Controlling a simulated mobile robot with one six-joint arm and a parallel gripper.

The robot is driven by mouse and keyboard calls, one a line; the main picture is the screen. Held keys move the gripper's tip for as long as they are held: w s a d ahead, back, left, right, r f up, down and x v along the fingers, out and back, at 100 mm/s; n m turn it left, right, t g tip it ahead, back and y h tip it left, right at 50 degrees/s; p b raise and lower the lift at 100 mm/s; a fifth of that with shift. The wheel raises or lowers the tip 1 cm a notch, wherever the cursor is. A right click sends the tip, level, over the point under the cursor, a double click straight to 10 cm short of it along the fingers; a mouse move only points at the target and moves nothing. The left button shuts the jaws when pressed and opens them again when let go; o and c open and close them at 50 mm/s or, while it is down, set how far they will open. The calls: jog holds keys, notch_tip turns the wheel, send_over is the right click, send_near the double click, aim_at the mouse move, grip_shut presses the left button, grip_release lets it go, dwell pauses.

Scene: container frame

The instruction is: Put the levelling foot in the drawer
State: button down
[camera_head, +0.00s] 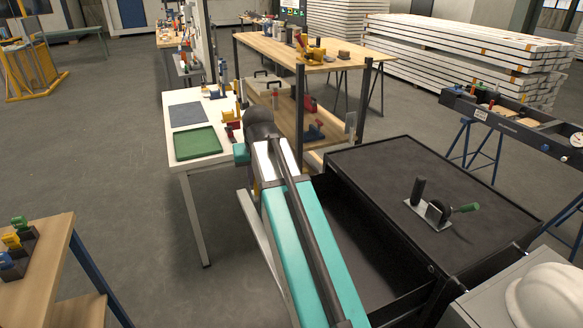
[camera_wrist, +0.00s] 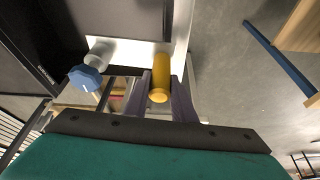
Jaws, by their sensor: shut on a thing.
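In the wrist view my gripper (camera_wrist: 160,88) is shut on a yellow cylinder (camera_wrist: 159,75), with one finger on each side of it. I cannot tell for sure that this is the levelling foot. A grey post with a blue knob (camera_wrist: 86,77) shows to its left, apart from the fingers. In the head view my arm reaches away and mostly hides my gripper and what it holds. The drawer (camera_head: 375,255) stands open under the black cabinet top, right of my arm; its dark inside is partly hidden by the arm.
A metal fixture with a green handle (camera_head: 440,212) stands on the cabinet top (camera_head: 360,165). A white table with a green tray (camera_head: 197,143) is left of my arm. A wooden bench (camera_head: 330,58) stands behind. A white helmet (camera_head: 545,298) is at the lower right.

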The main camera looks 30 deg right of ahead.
jog(key=a+n+y, duration=0.1)
jog(key=a+n, duration=0.1)
jog(key=a, duration=0.5)
jog(key=shift+n, duration=0.4)
jog(key=shift+f, duration=0.1)
